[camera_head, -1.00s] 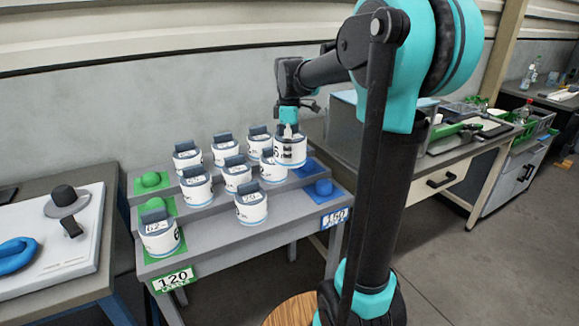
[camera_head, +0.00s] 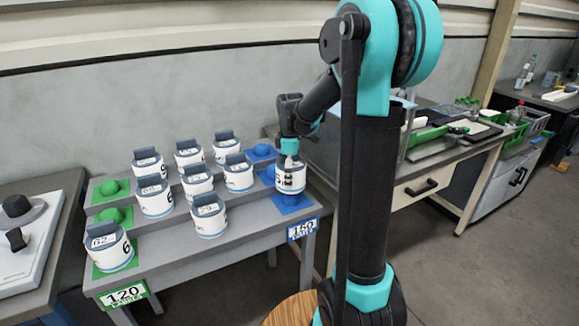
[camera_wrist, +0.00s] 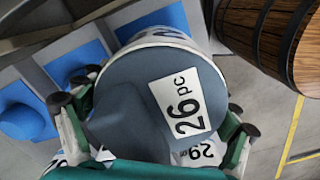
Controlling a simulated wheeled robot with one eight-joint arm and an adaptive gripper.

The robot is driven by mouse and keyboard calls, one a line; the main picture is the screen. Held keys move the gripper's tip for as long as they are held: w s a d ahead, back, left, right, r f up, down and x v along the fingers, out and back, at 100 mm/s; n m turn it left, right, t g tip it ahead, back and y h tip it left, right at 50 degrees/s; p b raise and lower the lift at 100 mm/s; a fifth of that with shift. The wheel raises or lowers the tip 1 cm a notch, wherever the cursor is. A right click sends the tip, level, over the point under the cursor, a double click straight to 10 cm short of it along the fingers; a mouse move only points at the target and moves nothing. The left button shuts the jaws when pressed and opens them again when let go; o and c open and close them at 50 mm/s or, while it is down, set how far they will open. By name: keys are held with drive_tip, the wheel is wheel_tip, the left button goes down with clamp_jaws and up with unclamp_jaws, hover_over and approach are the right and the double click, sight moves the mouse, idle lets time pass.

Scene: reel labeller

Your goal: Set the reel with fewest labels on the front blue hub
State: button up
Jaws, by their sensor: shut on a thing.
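The held reel (camera_head: 290,176) is white with a dark blue-grey top. Its top tag reads "26 pc" in the wrist view (camera_wrist: 180,105). My gripper (camera_head: 290,150) is shut on this reel and holds it upright over the front blue pad (camera_head: 305,204) at the stand's right end. The front blue hub (camera_head: 289,198) shows partly below the reel; I cannot tell whether they touch. In the wrist view, the reel hides most of that pad (camera_wrist: 150,18). A reel tagged 29 (camera_head: 209,218) stands on the front step.
A reel (camera_head: 110,247) stands on the front green pad at left. Several reels (camera_head: 196,182) fill the middle of the steps. The two back green hubs (camera_head: 109,187) are bare. A back blue hub (camera_head: 262,150) is bare. Signs read 120 (camera_head: 124,295) and 160 (camera_head: 302,229).

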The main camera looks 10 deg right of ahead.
drive_tip(key=shift+f, duration=2.85)
drive_tip(key=shift+f, duration=0.6)
drive_tip(key=o, duration=1)
drive_tip(key=shift+r, duration=5.45)
